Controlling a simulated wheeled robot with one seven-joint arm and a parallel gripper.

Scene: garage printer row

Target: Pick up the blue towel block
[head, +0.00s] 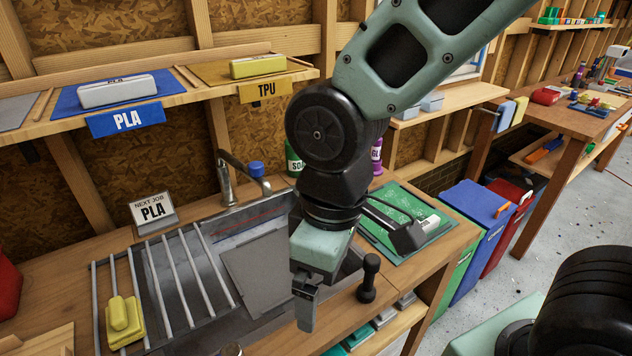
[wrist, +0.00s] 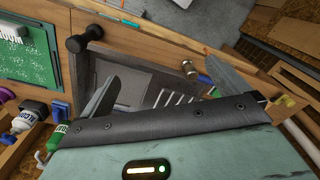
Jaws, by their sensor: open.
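A blue towel-like block (head: 503,117) hangs beside a yellow one (head: 520,110) on a rail at the right bench in the head view. My gripper (head: 306,318) is well to the left of it, pointing down above the sink area. In the wrist view my gripper (wrist: 163,72) has its fingers spread apart with nothing between them. A small blue item (wrist: 205,79) shows beside the right finger in the wrist view, partly hidden; I cannot tell what it is.
The sink (head: 265,265) and drying rack (head: 178,280), bearing a yellow block (head: 123,320), are on the counter. A black knob (head: 368,280) stands near its front edge. Blue (head: 482,235) and red bins stand right of it. The concrete floor at right is mostly open.

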